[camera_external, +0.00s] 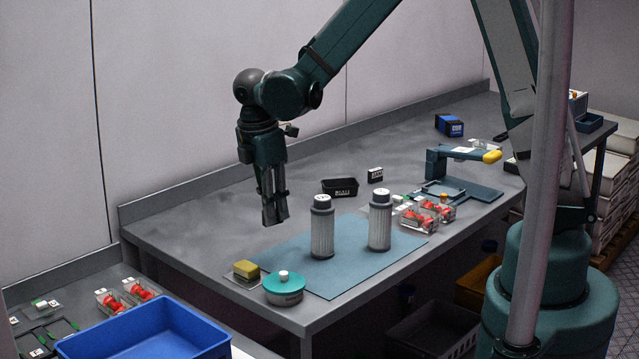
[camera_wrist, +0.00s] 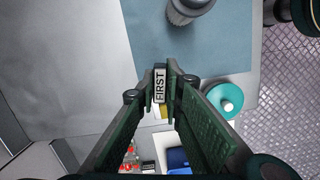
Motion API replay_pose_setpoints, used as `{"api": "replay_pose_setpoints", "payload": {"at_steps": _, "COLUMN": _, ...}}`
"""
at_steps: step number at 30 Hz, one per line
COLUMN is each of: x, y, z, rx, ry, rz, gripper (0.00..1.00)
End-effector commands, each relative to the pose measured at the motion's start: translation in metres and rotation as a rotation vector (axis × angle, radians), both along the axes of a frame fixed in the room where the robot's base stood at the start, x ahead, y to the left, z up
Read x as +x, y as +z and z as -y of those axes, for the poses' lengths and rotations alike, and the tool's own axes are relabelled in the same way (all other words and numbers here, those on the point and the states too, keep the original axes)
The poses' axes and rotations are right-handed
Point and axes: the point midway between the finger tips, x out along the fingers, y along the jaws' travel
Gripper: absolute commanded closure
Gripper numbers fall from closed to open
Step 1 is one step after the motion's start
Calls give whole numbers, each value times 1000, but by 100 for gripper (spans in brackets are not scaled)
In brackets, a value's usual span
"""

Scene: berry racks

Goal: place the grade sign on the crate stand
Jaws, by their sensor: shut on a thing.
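My gripper (camera_external: 272,215) hangs pointing down above the grey bench, left of the blue mat. In the wrist view its fingertips (camera_wrist: 160,72) are shut on the grade sign (camera_wrist: 160,86), a small white plate with a dark edge that reads FIRST. In the external view the fingers mostly hide this sign. I cannot tell for sure which thing is the crate stand; a dark frame with green edges (camera_external: 47,338) lies at the lower left, beside the blue crate (camera_external: 140,335).
Two grey ribbed cylinders (camera_external: 322,232) stand on the blue mat (camera_external: 350,278). A teal round tub (camera_external: 284,289) and a yellow sponge (camera_external: 246,269) sit at the near edge. A black tray (camera_external: 340,188), a small black sign (camera_external: 375,174) and berry boxes (camera_external: 428,216) are further right.

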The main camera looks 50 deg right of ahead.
Motion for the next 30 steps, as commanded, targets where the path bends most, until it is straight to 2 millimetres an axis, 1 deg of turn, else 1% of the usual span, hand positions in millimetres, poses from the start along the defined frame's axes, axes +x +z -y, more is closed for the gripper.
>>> {"api": "replay_pose_setpoints", "payload": {"at_steps": 5, "x": -2, "y": -7, "z": -14, "rx": 0, "ry": 107, "rz": 1, "gripper": 98}}
{"api": "replay_pose_setpoints", "payload": {"at_steps": 8, "x": -4, "y": -13, "z": -26, "rx": 0, "ry": 205, "rz": -1, "gripper": 98}}
{"api": "replay_pose_setpoints", "payload": {"at_steps": 24, "x": -22, "y": -45, "z": -108, "rx": 0, "ry": 904, "rz": 1, "gripper": 98}}
{"api": "replay_pose_setpoints", "payload": {"at_steps": 30, "x": -31, "y": -55, "z": -135, "rx": 0, "ry": 1144, "rz": 1, "gripper": 98}}
